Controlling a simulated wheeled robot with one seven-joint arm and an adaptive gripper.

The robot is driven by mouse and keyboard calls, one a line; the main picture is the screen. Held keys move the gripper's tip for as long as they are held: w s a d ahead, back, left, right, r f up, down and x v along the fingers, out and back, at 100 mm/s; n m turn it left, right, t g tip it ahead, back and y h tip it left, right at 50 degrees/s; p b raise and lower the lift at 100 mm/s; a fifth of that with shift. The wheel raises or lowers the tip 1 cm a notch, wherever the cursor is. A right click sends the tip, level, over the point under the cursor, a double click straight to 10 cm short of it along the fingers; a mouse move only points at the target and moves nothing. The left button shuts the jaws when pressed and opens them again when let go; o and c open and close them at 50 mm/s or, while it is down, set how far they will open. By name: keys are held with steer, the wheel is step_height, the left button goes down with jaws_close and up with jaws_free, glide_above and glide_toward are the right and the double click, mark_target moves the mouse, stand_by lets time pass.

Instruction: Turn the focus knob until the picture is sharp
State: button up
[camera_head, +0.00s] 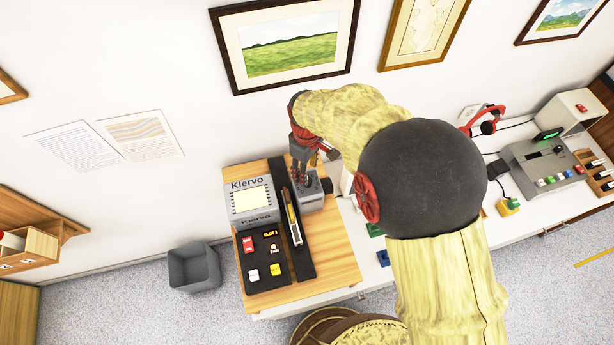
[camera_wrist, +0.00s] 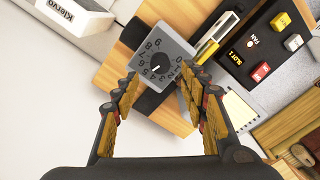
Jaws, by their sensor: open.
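The numbered grey dial plate (camera_wrist: 158,60) with a dark round knob and a white pointer mark shows in the wrist view, just beyond my fingertips. The pointer lies near the 4 and 5, though the digits are small. In the head view the grey box (camera_head: 312,192) that seems to carry it is partly covered by my gripper (camera_head: 301,172). In the wrist view my gripper (camera_wrist: 163,75) is open, its fingers apart on either side of the dial's near edge, with nothing between them. The Klervo device's pale yellow screen (camera_head: 250,201) shows no readable picture.
A black panel (camera_head: 263,262) with red, yellow and white buttons lies on the wooden board (camera_head: 332,262). A slide strip (camera_head: 292,217) lies beside it. A white Klervo-marked box (camera_wrist: 68,14) shows at top left in the wrist view. A grey bin (camera_head: 194,268) stands on the floor.

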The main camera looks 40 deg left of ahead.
steer(key=shift+f+p, duration=0.5)
steer(key=shift+f, duration=2.35)
steer(key=shift+c, duration=1.2)
jaws_close()
